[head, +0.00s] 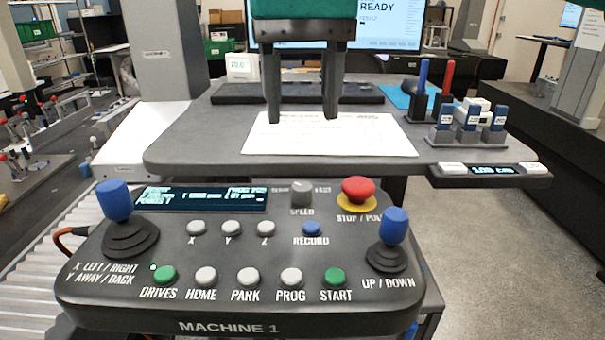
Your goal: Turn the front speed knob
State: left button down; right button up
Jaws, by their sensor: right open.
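The speed knob (301,192) is a small grey knob at the top of the dark control panel (240,325), right of the lit display (203,198) and above the printed word SPEED. Nothing touches it. My right gripper (302,116) hangs down from the top middle of the head view, its two dark fingers apart with nothing between them. In the picture it is above the knob, over the white paper sheet. My left gripper is not in view.
A red stop button (358,190) sits close right of the knob. Blue-topped joysticks (114,201) (394,226) stand at both panel ends. Several buttons line the panel below. A grey table with a paper sheet (335,137) and a pen holder (420,103) lies behind.

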aim_at(303, 187)
notch_tip(303, 187, down, 10)
jog(key=shift+f+b, duration=0.15)
jog(key=shift+b, duration=0.55)
grip_shut()
